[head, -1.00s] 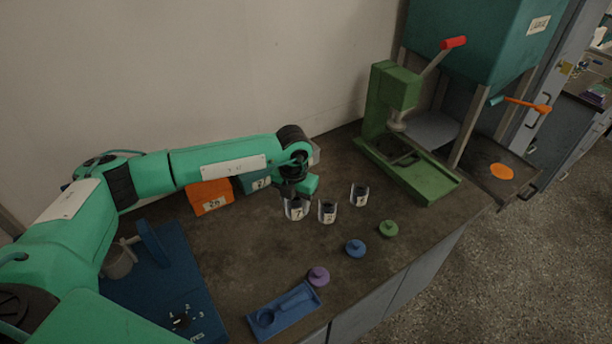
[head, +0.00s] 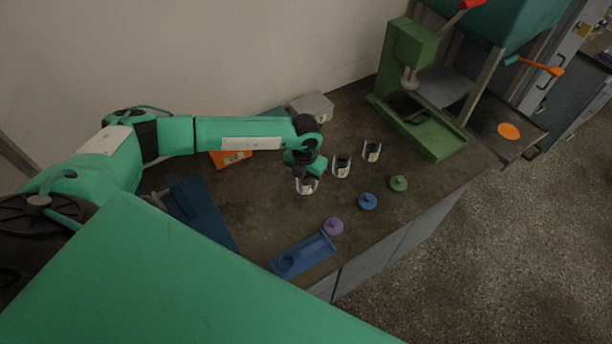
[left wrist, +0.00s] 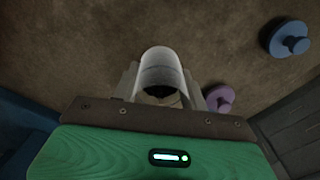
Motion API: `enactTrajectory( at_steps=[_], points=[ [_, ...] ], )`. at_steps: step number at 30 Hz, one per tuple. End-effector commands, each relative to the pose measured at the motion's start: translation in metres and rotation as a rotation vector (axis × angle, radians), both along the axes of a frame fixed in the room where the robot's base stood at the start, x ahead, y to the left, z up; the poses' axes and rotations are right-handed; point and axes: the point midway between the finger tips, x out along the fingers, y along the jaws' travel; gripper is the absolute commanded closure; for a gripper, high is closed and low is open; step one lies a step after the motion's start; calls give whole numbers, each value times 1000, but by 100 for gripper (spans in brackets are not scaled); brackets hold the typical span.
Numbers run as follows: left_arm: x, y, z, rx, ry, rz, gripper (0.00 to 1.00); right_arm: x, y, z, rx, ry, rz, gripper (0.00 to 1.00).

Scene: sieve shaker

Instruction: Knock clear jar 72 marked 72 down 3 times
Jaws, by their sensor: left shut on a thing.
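Three clear jars with dark contents and white labels stand in a slanted row on the bench: the left jar (head: 306,186), the middle jar (head: 341,167) and the right jar (head: 372,151). The label numbers are too small to read, so I cannot tell which is 72. My left gripper (head: 307,177) is shut on the left jar, coming from above and behind. In the left wrist view this jar (left wrist: 160,68) sits between the two fingers. I cannot tell whether its base touches the bench. My right gripper is not in view.
Purple (head: 333,226), blue (head: 368,201) and green (head: 398,183) knobbed lids lie in front of the jars. A blue tray (head: 302,255) lies near the front edge. A green press (head: 420,100) stands right, a grey box (head: 312,107) behind, an orange box (head: 232,158) left.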

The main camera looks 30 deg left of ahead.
Motion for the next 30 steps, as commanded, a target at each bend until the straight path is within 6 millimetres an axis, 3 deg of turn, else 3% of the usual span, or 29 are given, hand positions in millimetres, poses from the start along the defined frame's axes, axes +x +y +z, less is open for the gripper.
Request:
enactTrajectory(
  at_steps=[12,20,24,30],
  points=[
    [0,0,-6,-1,-1,0,82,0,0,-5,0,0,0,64],
    [0,-1,-42,-2,0,0,82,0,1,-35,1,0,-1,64],
    [0,0,-48,-1,0,0,96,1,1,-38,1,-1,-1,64],
    [-3,0,-49,1,7,-1,96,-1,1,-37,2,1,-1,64]
  ],
)
